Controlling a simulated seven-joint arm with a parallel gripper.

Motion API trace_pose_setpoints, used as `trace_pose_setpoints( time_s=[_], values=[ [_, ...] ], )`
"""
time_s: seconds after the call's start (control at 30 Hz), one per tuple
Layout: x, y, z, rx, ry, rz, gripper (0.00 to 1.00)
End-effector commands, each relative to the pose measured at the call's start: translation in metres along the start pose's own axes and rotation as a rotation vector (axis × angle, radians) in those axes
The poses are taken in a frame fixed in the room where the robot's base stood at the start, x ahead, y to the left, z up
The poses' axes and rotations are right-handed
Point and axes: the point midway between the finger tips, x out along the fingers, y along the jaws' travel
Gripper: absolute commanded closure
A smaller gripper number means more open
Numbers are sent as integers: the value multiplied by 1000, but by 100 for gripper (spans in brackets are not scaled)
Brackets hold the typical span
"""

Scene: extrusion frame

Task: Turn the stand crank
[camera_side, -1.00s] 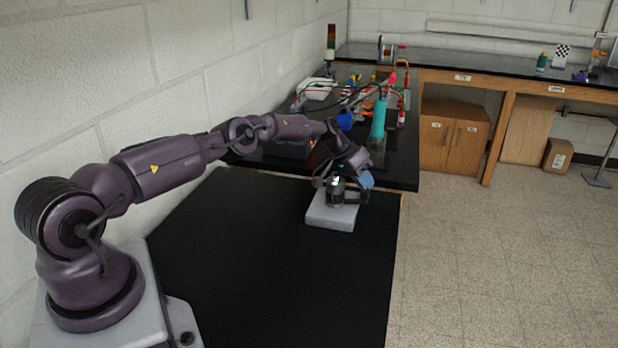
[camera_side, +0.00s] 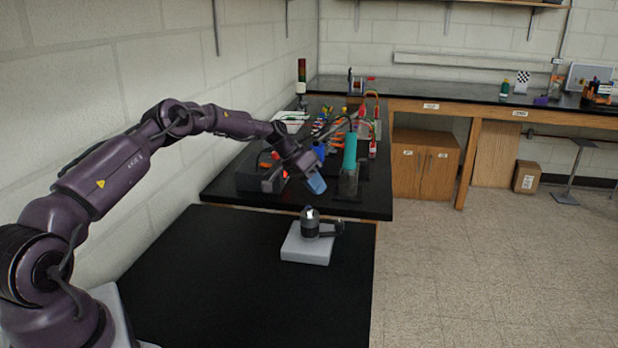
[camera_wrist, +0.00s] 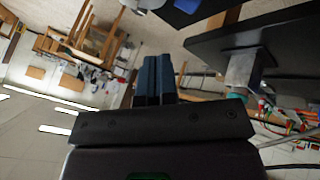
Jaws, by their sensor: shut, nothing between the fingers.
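The stand crank (camera_side: 310,225) is a dark upright post with a silver band and a short black handle (camera_side: 338,228) sticking out to the right. It stands on a light grey square base (camera_side: 306,252) on the near black table. My gripper (camera_side: 317,184) is raised above and slightly behind the post, apart from it. In the wrist view its two blue fingers (camera_wrist: 155,80) are together with nothing held between them. The crank's post and handle cannot be made out clearly in the wrist view.
The near black table (camera_side: 215,265) is otherwise clear. Just behind my gripper, a second black bench (camera_side: 370,206) holds a teal cylinder (camera_side: 350,152), a dark box (camera_side: 258,180) and a clutter of cables and small parts. A wall runs along the left.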

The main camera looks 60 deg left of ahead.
Motion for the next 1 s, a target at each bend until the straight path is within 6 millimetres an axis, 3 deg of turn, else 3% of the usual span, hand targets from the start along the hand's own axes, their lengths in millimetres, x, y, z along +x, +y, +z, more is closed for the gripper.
trace_pose_setpoints(
  time_s=[0.17,0.3,0.4,0.57,0.77,1.0],
  values=[
    [-23,0,0,0,0,1,100],
    [-36,4,-4,2,1,0,70],
    [-60,16,-16,6,4,-3,50],
    [-118,47,-48,7,8,-4,50],
    [-60,65,-17,200,-257,-131,50],
    [-6,85,28,586,-677,-378,50]
  ],
)
